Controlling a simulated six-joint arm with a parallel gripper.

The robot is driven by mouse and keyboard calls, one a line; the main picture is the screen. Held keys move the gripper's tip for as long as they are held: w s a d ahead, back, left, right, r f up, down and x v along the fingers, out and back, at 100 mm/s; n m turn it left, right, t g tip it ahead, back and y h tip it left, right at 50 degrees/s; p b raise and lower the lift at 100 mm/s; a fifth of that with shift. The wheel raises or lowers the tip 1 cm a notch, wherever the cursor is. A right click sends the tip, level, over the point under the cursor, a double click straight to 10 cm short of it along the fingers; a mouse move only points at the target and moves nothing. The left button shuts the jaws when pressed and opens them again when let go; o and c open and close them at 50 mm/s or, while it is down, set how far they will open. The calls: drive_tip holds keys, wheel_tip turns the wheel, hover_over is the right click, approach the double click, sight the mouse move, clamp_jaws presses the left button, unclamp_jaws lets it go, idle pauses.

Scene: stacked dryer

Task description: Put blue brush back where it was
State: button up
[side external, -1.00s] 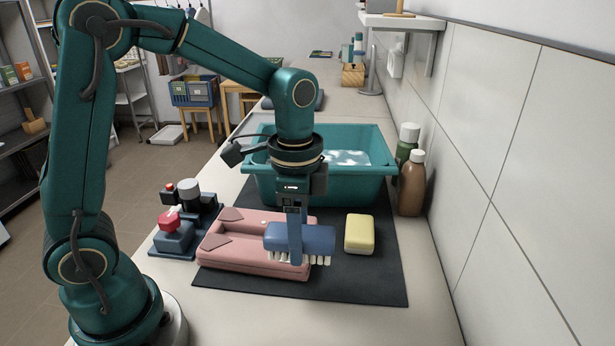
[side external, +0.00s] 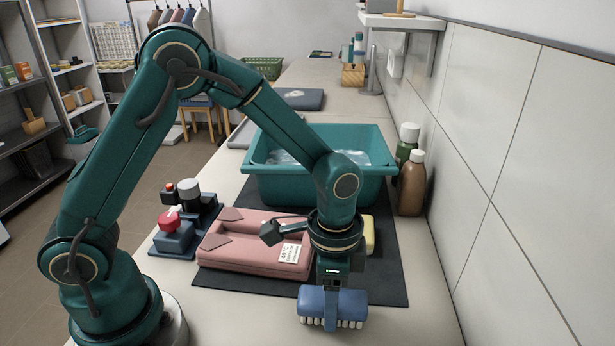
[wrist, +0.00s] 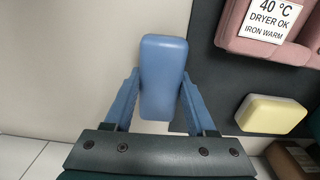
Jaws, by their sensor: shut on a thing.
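The blue brush (side external: 347,303) has a rounded blue body and pale bristles pointing down. My gripper (side external: 331,316) is shut on it, with a finger on either side of the body in the wrist view (wrist: 162,88). In the side view the brush is at the near edge of the dark mat (side external: 385,285). In the wrist view it lies mostly over pale counter, beside the mat's corner. I cannot tell whether its bristles touch the surface. The pink tray-like holder (side external: 232,262) with a white care label lies on the mat behind and left of the brush.
A yellow block (wrist: 271,114) sits on the mat, partly hidden by my arm in the side view. A teal basin (side external: 280,184) stands behind. Brown (side external: 411,188) and green bottles stand by the wall. A red-topped blue item (side external: 174,234) is left. Front counter (side external: 420,325) is clear.

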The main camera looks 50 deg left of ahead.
drive_tip(key=shift+f, duration=0.1)
drive_tip(key=o, duration=1.3)
wheel_tip(320, 180, up, 12)
drive_tip(key=shift+s+a+r+n+t, duration=0.5)
drive_tip(key=shift+s+a+n+t, duration=0.45)
drive_tip(key=shift+s+a+n, duration=0.65)
drive_tip(key=shift+s+a+r+n+t, duration=0.45)
drive_tip(key=shift+s+a+n+t, duration=0.45)
drive_tip(key=shift+s+a+n, duration=0.7)
drive_tip(key=shift+s+a+r+n+t, duration=0.5)
drive_tip(key=shift+s+a+n+t, duration=0.6)
drive_tip(key=shift+s, duration=0.8)
drive_tip(key=shift+a, duration=0.1)
